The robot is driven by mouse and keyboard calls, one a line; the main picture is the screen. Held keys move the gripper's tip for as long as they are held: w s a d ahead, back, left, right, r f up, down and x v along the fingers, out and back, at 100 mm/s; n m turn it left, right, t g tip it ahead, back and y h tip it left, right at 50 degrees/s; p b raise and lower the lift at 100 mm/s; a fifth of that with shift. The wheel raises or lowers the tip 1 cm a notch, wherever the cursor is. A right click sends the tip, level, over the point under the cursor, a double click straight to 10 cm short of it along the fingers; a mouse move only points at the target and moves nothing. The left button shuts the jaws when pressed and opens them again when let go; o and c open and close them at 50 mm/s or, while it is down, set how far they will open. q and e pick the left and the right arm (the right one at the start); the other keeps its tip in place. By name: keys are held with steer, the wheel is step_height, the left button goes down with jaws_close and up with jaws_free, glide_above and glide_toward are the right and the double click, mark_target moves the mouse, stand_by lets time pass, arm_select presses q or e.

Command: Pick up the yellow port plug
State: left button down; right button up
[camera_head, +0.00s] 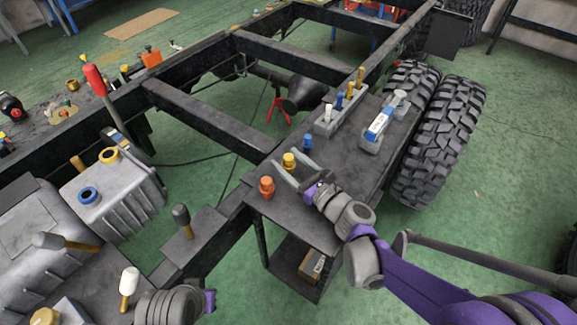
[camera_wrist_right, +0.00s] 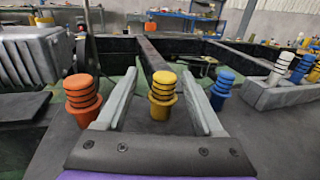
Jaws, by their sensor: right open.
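The yellow port plug (camera_head: 289,162) stands upright on a dark cart top, between an orange plug (camera_head: 266,187) and a blue plug (camera_head: 307,144). My right gripper (camera_head: 291,169) is open, with its two grey fingers on either side of the yellow plug. In the right wrist view the yellow plug (camera_wrist_right: 162,95) is centred between the fingertips (camera_wrist_right: 160,92), with a gap to each finger. The orange plug (camera_wrist_right: 82,98) is outside the left finger and the blue plug (camera_wrist_right: 221,90) is just outside the right finger. Part of my left arm shows at the bottom; its fingers are not visible.
A grey holder (camera_head: 325,127) with several blue, white and yellow plugs stands farther back on the cart top (camera_head: 345,165). A blue and white device (camera_head: 380,125) lies beside it. Large tyres (camera_head: 440,140) stand at the right. A black chassis frame (camera_head: 215,120) runs along the left.

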mark_target(285, 156)
steer(key=x, duration=0.4)
steer(key=shift+w+d, duration=0.2)
jaws_close()
